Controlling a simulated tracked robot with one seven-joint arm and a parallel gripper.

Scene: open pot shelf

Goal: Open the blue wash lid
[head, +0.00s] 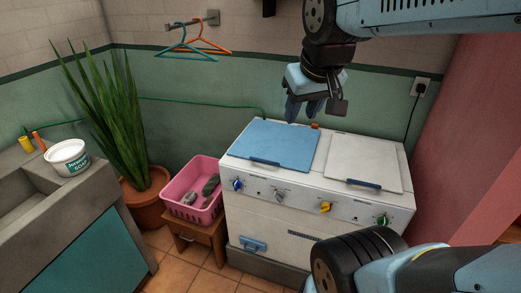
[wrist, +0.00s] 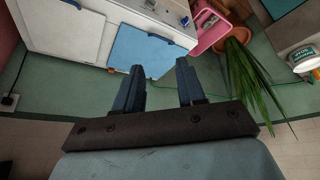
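The blue wash lid (head: 271,146) lies flat and closed on the left half of the white washing machine's top (head: 322,165). Its dark blue handle (head: 264,161) runs along the front edge. My gripper (head: 304,110) hangs above and behind the lid, near its back right corner, with its fingers pointing down. In the wrist view the two blue fingers (wrist: 160,84) are spread apart with nothing between them, and the lid (wrist: 146,50) lies beyond the fingertips. The gripper is apart from the lid.
A white lid (head: 363,161) with a blue handle covers the machine's right half. Several knobs line its front. A pink basket (head: 194,190) on a stool, a potted plant (head: 105,120) and a concrete sink (head: 40,205) with a soap tub (head: 68,158) stand left. Hangers (head: 196,45) hang on the back wall.

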